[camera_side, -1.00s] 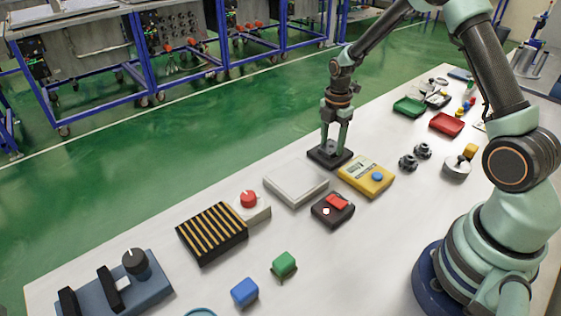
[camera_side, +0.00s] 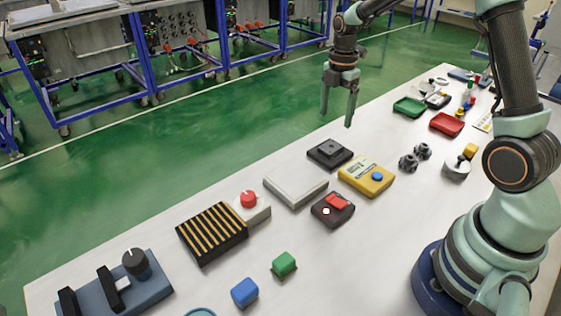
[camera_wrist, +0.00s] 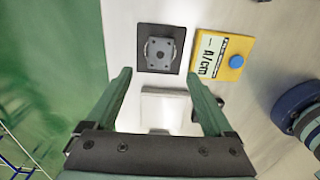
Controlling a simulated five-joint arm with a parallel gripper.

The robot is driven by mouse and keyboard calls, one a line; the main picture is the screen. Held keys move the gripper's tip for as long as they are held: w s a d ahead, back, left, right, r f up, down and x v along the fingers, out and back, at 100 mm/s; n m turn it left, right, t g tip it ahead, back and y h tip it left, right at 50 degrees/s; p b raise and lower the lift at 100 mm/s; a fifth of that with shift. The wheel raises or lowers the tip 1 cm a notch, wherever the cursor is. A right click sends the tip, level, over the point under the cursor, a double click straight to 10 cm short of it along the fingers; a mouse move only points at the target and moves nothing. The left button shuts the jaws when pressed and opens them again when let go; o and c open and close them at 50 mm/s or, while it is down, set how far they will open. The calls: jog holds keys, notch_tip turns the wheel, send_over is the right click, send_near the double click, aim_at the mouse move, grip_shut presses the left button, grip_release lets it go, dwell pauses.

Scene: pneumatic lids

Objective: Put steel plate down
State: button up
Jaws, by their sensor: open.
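The steel plate (camera_side: 331,147) is a small dark grey square lying flat on a black square base (camera_side: 318,158) near the table's far edge. In the wrist view the steel plate (camera_wrist: 160,53) shows holes and sits within the black base (camera_wrist: 144,33), with rounded bright edges at its sides. My gripper (camera_side: 337,120) is open and empty, raised above and slightly behind the base, clear of the plate. In the wrist view my two fingers (camera_wrist: 159,74) are spread apart, their tips below the base in the picture.
A yellow meter (camera_side: 362,172) stands right of the base, and a pale flat panel (camera_side: 292,186) lies in front-left. A dark box with a red switch (camera_side: 334,209) is nearer. Red (camera_side: 447,124) and green (camera_side: 409,107) trays lie farther right.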

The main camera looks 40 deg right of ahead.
jog(key=s+a+r+m+t, duration=0.1)
jog(key=s+a+r+m, duration=0.15)
jog(key=r, duration=0.25)
jog(key=s+a+r+m+t, duration=0.1)
jog(key=s+a+r+m, duration=0.1)
jog(key=a+r+m, duration=0.3)
jog(key=s+a+r+m+t, duration=0.3)
jog(key=s+a+m, duration=0.1)
jog(key=s+m, duration=0.6)
jog(key=shift+r+t, duration=0.2)
jog(key=shift+t, duration=0.1)
jog(key=shift+s+m, duration=0.1)
jog(key=shift+m, duration=0.15)
dwell(0.4)
